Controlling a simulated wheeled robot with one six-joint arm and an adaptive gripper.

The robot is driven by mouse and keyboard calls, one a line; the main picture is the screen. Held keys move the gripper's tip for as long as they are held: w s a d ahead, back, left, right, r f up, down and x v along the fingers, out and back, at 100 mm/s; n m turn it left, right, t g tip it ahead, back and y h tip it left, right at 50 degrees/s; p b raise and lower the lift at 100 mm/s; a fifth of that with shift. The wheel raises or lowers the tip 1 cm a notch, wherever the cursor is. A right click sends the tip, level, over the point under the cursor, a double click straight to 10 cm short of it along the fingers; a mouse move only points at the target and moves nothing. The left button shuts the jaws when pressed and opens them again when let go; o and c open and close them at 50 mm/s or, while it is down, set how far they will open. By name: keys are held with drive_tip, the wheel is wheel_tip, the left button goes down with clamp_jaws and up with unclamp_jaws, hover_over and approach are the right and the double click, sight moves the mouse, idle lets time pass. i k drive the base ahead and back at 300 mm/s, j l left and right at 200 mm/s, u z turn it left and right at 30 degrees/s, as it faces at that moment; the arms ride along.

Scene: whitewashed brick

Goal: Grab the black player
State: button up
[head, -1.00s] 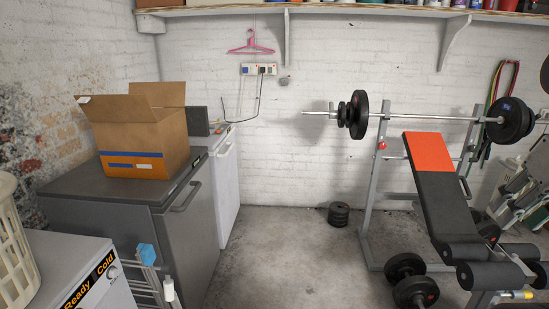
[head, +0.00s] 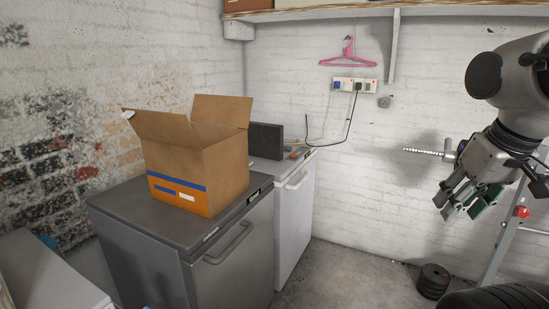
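A dark box-shaped object (head: 265,141), which may be the black player, stands upright on the white appliance (head: 296,205), behind and right of the cardboard box. The cardboard box hides part of its left side. My gripper (head: 459,207) hangs at the right of the head view, well right of the dark object and apart from everything. Its fingers point down and left and look spread, with nothing seen between them.
The open cardboard box (head: 206,165) stands on the grey appliance (head: 121,214), in front of the dark object. Small items (head: 298,153) lie beside the dark object. A cable hangs from the wall sockets (head: 355,85). Weight plates (head: 434,280) stand on the floor at right.

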sight(265, 141)
drive_tip(key=i+l+u, duration=0.5)
drive_tip(key=l, duration=0.25)
drive_tip(key=i+l+u, duration=0.2)
drive_tip(key=i+l, duration=0.2)
drive_tip(key=i+l+u, duration=0.15)
drive_tip(key=i+l, duration=0.35)
drive_tip(key=i+l+u, duration=0.2)
drive_tip(key=i+l, duration=0.35)
drive_tip(key=i+l+u, duration=0.2)
drive_tip(key=i+l, duration=0.2)
drive_tip(key=l, duration=0.2)
